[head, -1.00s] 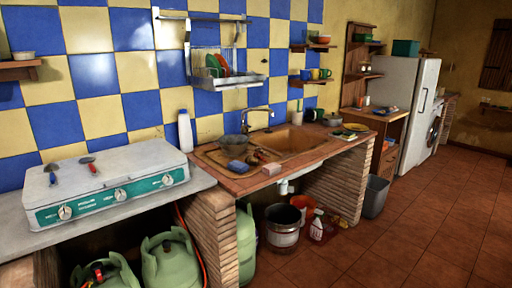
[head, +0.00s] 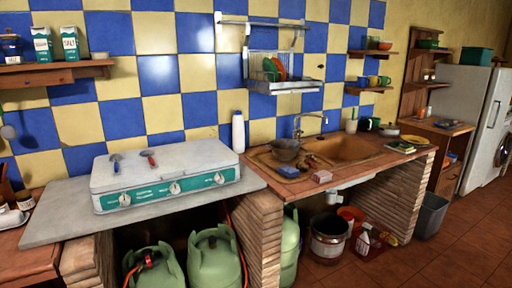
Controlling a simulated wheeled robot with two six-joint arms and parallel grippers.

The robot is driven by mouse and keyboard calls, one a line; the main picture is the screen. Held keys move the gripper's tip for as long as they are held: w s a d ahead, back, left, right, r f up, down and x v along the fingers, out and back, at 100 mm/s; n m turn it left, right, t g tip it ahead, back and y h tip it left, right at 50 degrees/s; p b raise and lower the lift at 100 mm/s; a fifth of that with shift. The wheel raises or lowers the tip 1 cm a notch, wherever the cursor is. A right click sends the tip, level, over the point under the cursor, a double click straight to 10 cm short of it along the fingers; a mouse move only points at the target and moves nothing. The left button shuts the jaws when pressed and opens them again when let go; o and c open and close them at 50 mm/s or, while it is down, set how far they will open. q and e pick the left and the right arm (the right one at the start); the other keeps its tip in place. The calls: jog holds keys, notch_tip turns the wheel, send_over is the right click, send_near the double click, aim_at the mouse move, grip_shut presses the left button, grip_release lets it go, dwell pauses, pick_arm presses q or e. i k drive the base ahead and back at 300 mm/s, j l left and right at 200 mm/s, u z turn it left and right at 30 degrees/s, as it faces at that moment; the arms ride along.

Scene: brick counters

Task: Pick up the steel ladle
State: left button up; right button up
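A small dark utensil with a rounded end (head: 7,131) hangs at the far left edge of the head view, below the wooden shelf. It is partly cut off, and I cannot tell whether it is the steel ladle. Two small utensil-like items lie on the closed white stove top, one with a blue part (head: 116,163) and one with a red part (head: 149,157). They are too small to name surely. Neither of my grippers is in view.
The white and green stove (head: 165,180) stands on a grey slab (head: 150,215) over green gas bottles (head: 216,258). The tiled floor (head: 440,255) is clear at right.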

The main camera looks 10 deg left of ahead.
aim_at(116, 158)
jog(key=i+u, duration=0.3)
jog(key=i+l+u, duration=0.15)
jog(key=i+u, duration=0.15)
jog(key=i, duration=0.25)
jog(key=i+l+u, duration=0.3)
jog(key=i+j, duration=0.1)
